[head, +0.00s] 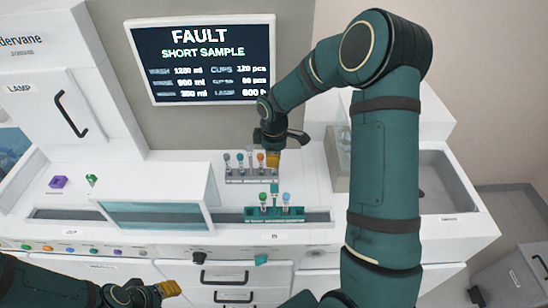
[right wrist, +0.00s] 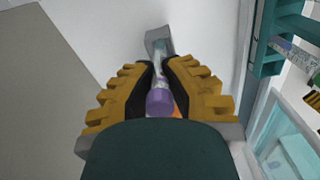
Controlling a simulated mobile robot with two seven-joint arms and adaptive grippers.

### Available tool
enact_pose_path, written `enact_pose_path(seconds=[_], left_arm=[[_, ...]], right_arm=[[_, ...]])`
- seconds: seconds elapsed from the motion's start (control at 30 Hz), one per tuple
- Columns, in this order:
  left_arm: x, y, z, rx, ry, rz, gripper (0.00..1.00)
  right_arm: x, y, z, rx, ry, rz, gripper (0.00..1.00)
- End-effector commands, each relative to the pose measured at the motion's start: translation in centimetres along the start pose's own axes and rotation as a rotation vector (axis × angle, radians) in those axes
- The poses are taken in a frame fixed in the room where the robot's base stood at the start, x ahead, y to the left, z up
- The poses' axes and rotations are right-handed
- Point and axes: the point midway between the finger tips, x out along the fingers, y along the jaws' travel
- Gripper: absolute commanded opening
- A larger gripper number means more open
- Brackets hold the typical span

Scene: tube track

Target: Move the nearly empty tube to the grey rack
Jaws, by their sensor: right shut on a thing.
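My right gripper (head: 273,158) is at the right end of the grey rack (head: 250,180). In the right wrist view its yellow fingers (right wrist: 158,80) are shut on a tube with a purple cap (right wrist: 159,102). The fingers hide much of that tube, and I cannot tell its fill level. Part of a grey block, seemingly the grey rack, shows beyond the fingertips (right wrist: 158,40). The grey rack holds several capped tubes. The teal rack (head: 274,214) in front holds green- and blue-capped tubes. My left gripper (head: 166,289) is low at the left, its jaw opening unclear.
A screen (head: 203,60) on the back wall reads "FAULT SHORT SAMPLE". A white housing with a glass front (head: 155,215) stands left of the racks. Purple (head: 59,182) and green (head: 92,180) small items lie farther left. A sink (head: 445,180) is at the right.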

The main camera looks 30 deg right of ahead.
Motion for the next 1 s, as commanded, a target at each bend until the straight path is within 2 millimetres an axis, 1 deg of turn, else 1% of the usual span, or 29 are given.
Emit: enact_pose_path(seconds=[0.1,0.37,0.4,0.47,0.5,1.0], left_arm=[[0.24,-0.09,0.03,0.000,0.000,0.000,0.47],[0.21,-0.08,0.03,0.000,0.000,0.000,0.47],[0.21,-0.08,0.03,0.000,0.000,0.000,0.47],[0.21,-0.08,0.03,0.000,0.000,0.000,0.47],[0.21,-0.08,0.03,0.000,0.000,0.000,0.47],[0.22,-0.08,0.03,0.000,0.000,0.000,0.47]], right_arm=[[0.35,-0.01,-0.01,0.000,0.000,0.000,0.00],[0.34,0.00,-0.01,0.000,0.000,0.000,0.00],[0.34,0.00,0.00,0.000,0.000,0.000,0.17],[0.34,-0.01,-0.01,0.000,0.000,0.000,0.38],[0.34,0.00,-0.01,0.000,0.000,0.000,0.40],[0.34,0.00,0.00,0.000,0.000,0.000,0.40]])
